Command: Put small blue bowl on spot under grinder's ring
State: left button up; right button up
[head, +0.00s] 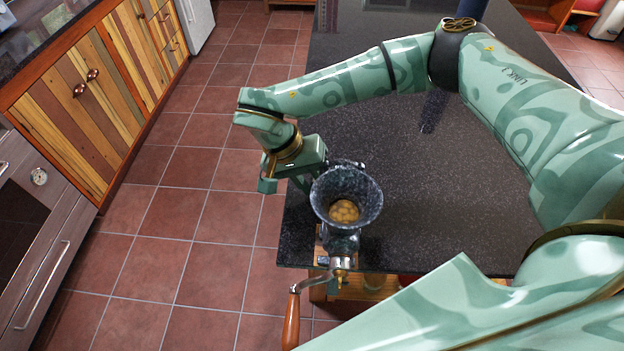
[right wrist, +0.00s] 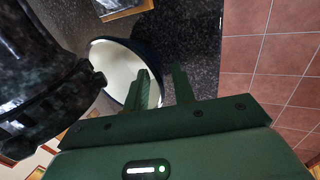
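The grinder (head: 340,241) stands at the near left corner of the dark counter, with a speckled hopper holding yellowish pieces and a wooden-handled crank. In the right wrist view the grinder (right wrist: 40,90) fills the left side. A small bowl, white inside and dark blue outside (right wrist: 115,62), shows between the grinder and my right gripper (right wrist: 164,86). The gripper's fingers are apart, one over the bowl's inside and one beyond its outer wall. In the head view my right gripper (head: 285,184) is just left of the hopper; I cannot make out the bowl there. My left gripper is not in view.
The speckled counter (head: 400,200) is largely clear beyond the grinder. My right arm reaches across it from the right. Red floor tiles (head: 200,210) lie left of it, and wooden cabinets (head: 85,100) line the far left.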

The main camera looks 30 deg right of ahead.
jog(key=p+v, duration=0.1)
jog(key=v, duration=1.1)
jog(key=shift+a+r, duration=0.1)
